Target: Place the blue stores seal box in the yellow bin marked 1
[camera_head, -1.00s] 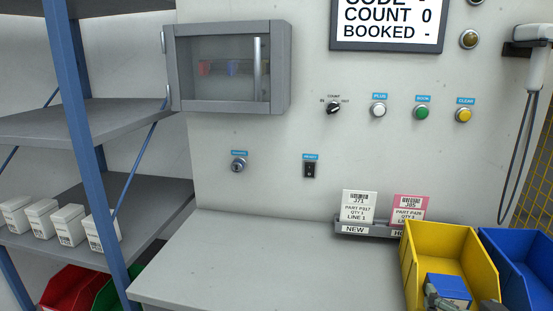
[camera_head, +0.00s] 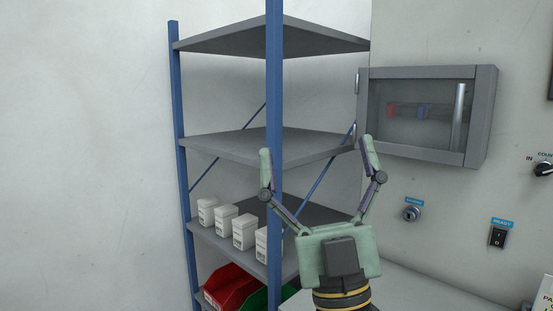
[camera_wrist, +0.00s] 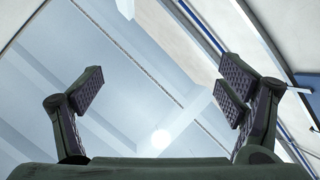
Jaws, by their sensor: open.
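My gripper (camera_head: 317,150) stands raised in front of the shelf rack in the head view, fingers pointing up and spread wide. It is open and empty. In the wrist view its two fingers (camera_wrist: 164,88) are apart, with nothing between them but a pale, blurred background. Neither the blue stores seal box nor the yellow bin is in either current view.
A blue-post rack with grey shelves (camera_head: 265,145) stands behind my gripper. It holds several white boxes (camera_head: 226,216), with a red bin (camera_head: 230,286) and a green bin (camera_head: 270,298) below. A glass-fronted cabinet (camera_head: 480,115) and panel controls are at right.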

